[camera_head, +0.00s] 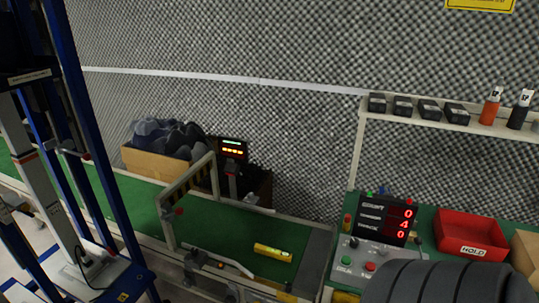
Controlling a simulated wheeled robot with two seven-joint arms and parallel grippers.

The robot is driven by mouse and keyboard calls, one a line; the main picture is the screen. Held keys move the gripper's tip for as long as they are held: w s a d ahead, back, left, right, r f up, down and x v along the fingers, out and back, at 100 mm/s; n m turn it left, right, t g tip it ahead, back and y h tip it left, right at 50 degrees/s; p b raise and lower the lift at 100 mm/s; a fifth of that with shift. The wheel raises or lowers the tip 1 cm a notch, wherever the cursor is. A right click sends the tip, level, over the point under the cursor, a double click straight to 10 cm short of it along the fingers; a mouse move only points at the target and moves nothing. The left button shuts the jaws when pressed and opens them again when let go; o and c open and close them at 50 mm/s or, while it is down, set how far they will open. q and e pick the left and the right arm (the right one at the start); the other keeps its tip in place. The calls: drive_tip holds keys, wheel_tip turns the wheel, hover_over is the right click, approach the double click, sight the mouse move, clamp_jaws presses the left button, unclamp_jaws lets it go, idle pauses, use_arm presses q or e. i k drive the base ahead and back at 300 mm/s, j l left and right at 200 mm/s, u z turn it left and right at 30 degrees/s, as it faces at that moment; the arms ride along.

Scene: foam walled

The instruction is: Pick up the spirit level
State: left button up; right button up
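The spirit level (272,252) is a short yellow bar with a small pale greenish spot near its right part. It lies flat on the green belt (255,230) of a conveyor, near the belt's right end. It lies apart from the frame on its left and nothing covers it. I see neither of my grippers in the head view.
A metal gate frame (187,197) spans the belt left of the level. Blue posts (92,130) stand at the left. A control panel with a red display (387,221), a red bin (470,234) and a dark ribbed object (445,283) are at right.

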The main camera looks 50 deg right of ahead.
sight(267, 251)
drive_tip(key=z, duration=1.5)
